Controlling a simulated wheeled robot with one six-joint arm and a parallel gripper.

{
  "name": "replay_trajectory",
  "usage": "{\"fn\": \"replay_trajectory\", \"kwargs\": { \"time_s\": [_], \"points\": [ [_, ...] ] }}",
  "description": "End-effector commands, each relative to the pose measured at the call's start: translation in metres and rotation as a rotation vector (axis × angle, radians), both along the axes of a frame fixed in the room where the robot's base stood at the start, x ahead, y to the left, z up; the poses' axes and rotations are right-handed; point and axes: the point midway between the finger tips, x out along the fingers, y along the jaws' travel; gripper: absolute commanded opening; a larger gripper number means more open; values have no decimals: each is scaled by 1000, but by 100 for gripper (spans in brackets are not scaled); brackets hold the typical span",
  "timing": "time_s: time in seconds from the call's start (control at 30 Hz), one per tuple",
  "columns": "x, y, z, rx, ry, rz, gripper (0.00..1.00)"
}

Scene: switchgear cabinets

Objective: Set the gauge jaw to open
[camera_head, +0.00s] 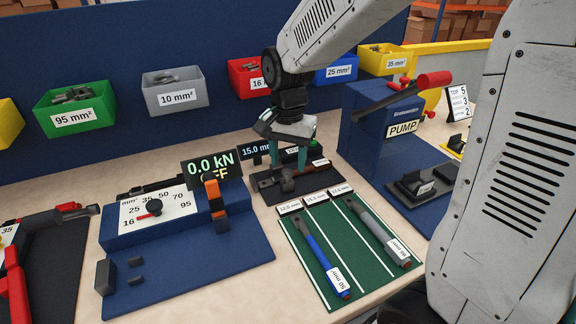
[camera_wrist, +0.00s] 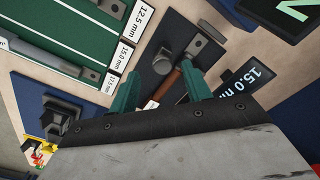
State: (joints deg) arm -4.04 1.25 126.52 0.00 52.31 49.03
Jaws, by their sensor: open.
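The gauge is a dark plate (camera_head: 325,184) with a grey block, a round-topped post (camera_head: 287,184) and a brown bar behind the post. Its display (camera_head: 255,150) reads 15.0 mm. In the wrist view the plate (camera_wrist: 215,62) carries the grey block (camera_wrist: 194,48), the post (camera_wrist: 162,64) and the brown bar (camera_wrist: 169,83). My gripper (camera_head: 289,160) is open above the plate, with its teal fingers (camera_wrist: 157,90) apart on either side of the bar in the picture. I cannot tell whether they touch it. A second label behind the gripper is partly hidden.
A green mat (camera_head: 340,248) with two sleeved rods lies in front of the gauge. A blue OFF-reading force unit (camera_head: 190,262) stands left, a blue pump unit (camera_head: 375,135) right. Coloured bins (camera_head: 75,105) line the back wall. Bare bench shows left of the mat.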

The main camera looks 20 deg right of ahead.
Motion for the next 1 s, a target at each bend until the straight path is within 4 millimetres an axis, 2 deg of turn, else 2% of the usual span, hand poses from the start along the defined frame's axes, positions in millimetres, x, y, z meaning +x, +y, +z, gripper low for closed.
{"fn": "replay_trajectory", "kwargs": {
  "time_s": [0.03, 0.13, 0.33, 0.87, 1.0],
  "points": [
    [1, 0, 11, 1, -5, 0, 49],
    [1, 0, 28, 0, -4, 0, 49],
    [0, 0, 48, 0, -1, 0, 49],
    [0, 0, 50, -1, 1, 5, 49],
    [-3, 0, 49, -1, 13, 83, 49]
  ]
}}
